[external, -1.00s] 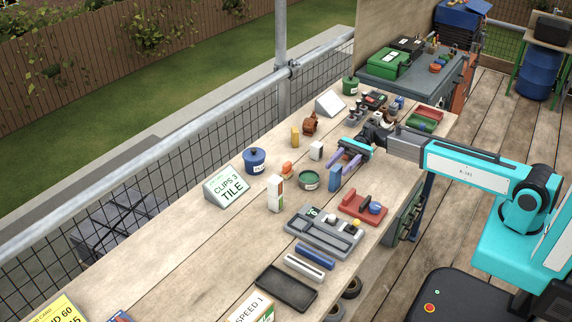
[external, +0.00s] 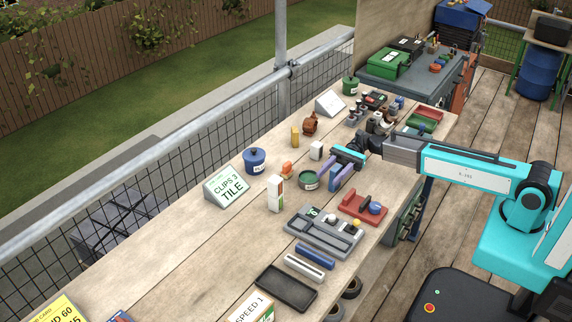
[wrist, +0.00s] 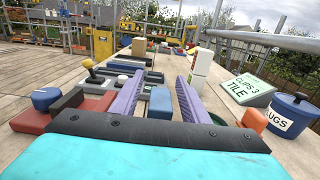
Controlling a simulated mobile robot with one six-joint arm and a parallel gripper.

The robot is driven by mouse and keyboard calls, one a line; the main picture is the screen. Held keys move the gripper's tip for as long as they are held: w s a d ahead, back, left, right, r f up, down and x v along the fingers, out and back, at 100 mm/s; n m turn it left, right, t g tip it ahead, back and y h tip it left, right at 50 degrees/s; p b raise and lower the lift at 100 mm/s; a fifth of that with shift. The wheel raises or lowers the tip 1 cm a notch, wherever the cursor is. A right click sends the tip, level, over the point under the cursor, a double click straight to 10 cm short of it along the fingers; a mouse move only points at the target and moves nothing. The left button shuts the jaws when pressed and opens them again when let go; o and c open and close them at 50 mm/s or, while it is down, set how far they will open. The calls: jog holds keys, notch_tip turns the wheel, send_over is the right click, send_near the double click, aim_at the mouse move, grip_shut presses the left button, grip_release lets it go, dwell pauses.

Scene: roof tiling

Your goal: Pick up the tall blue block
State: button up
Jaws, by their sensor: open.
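The tall blue block (external: 334,182) stands upright on the wooden bench, left of the red tray. In the wrist view the blue block (wrist: 160,102) shows between the two purple fingers, with a gap on each side. My gripper (external: 339,169) is open and low beside the block. In the wrist view my gripper (wrist: 160,80) has its fingers spread, reaching along both sides of the block. The block's lower part is partly hidden by the fingers and palm.
A grey tray (external: 318,236) and a white tall box (external: 275,194) stand nearer. Bare bench lies left of the grey tray.

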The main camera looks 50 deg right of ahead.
grip_shut()
jog(key=shift+r, duration=0.15)
jog(key=s+d+r, duration=0.3)
jog(key=s+r, duration=0.1)
jog(key=s, duration=0.6)
jog(key=shift+s+d+r+p, duration=0.15)
jog(key=shift+s+r+p, duration=0.15)
jog(key=shift+r, duration=0.05)
dwell(0.5)
jog(key=shift+s+d+p, duration=0.1)
jog(key=shift+s+p, duration=0.2)
jog(key=shift+p, duration=0.9)
jog(key=s+p, duration=0.2)
jog(key=p, duration=0.3)
jog(key=s+d+p, duration=0.1)
jog(key=s+p, duration=0.1)
jog(key=p, duration=0.3)
jog(key=shift+r, duration=0.1)
